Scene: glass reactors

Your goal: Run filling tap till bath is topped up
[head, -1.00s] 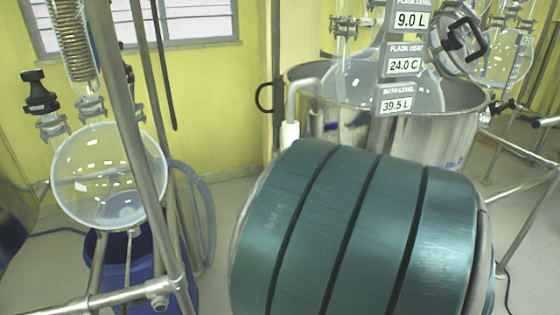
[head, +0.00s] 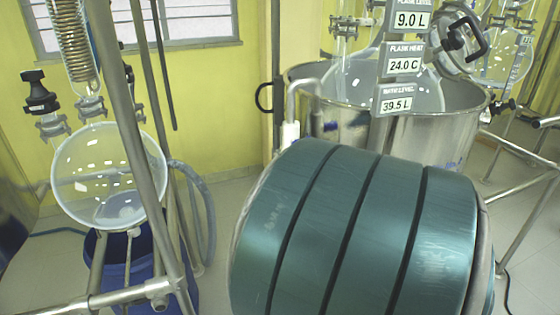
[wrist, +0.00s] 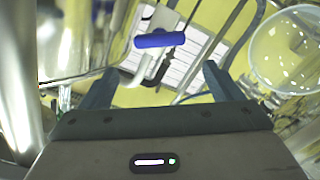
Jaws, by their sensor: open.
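The bath is a wide steel vessel (head: 455,110) with a glass flask (head: 375,80) inside. Its bath level sign (head: 397,104) reads 39.5 L. A pale bent pipe (head: 300,88) stands at the bath's left rim. In the wrist view, a blue bar handle (wrist: 160,40) shows beyond my fingers, with a pale bent pipe (wrist: 136,76) below it; this looks like the filling tap. My gripper (wrist: 159,69) is open and empty, apart from the handle, which lies ahead between the finger directions. My arm hides my gripper and the bath's lower front in the head view.
Other signs read flask level 9.0 L (head: 412,20) and flask heat 24.0 C (head: 405,64). A round glass flask (head: 108,175) on a steel frame stands at left above a blue container (head: 130,265). Steel rails (head: 525,150) stand at right.

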